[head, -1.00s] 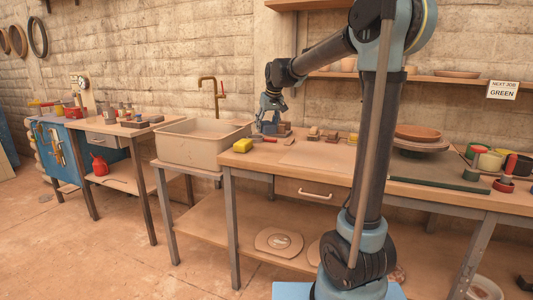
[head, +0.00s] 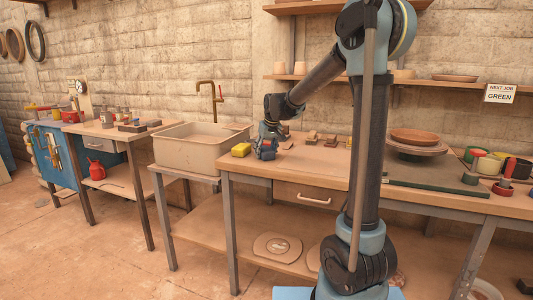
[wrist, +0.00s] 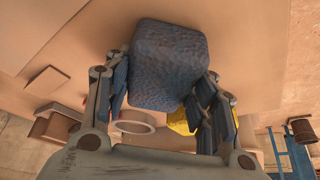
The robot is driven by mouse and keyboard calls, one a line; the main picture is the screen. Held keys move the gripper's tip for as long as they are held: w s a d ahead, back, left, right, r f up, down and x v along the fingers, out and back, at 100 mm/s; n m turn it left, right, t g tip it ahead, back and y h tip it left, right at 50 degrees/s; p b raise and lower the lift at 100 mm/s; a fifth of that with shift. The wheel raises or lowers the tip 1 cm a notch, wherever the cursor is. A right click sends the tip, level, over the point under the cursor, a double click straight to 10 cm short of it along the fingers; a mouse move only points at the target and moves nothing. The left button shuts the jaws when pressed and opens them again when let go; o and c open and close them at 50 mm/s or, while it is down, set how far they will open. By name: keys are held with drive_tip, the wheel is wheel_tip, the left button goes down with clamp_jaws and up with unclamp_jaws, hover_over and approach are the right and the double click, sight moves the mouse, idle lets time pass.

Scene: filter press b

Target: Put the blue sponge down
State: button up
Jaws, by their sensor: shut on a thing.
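The blue sponge (wrist: 168,65) is a dark, rough-textured block between my fingers in the wrist view. In the head view the blue sponge (head: 265,153) is low over the front-left part of the workbench top (head: 325,166). My gripper (head: 267,138) is above it, pointing down. The wrist view shows my gripper (wrist: 165,95) with a finger on each side of the sponge, shut on it. I cannot tell whether the sponge's underside touches the bench.
A sink (head: 200,147) stands left of the bench. Several small brown blocks (head: 312,137) lie toward the back. Stacked plates (head: 414,138) and several coloured pots (head: 488,162) stand on the right. The front middle of the bench is bare.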

drive_tip(key=shift+f, duration=0.1)
drive_tip(key=o, duration=0.9)
drive_tip(key=shift+o, duration=0.2)
drive_tip(key=v, duration=1.1)
drive_tip(key=s+d+f+m+g+h, duration=0.1)
drive_tip(key=s+d+f, duration=0.2)
drive_tip(key=s+d, duration=0.5)
drive_tip(key=s+d+f+m, duration=0.1)
drive_tip(key=s+d+f, duration=0.2)
drive_tip(key=s+d, duration=0.45)
drive_tip(key=s+d+f+m, duration=0.1)
drive_tip(key=s+d+f, duration=0.2)
drive_tip(key=s+f, duration=0.5)
drive_tip(key=s+d+f+m+g+h, duration=0.1)
drive_tip(key=s+d+f, duration=0.3)
drive_tip(key=s+f, duration=0.4)
drive_tip(key=s, duration=0.5)
drive_tip(key=shift+m, duration=0.4)
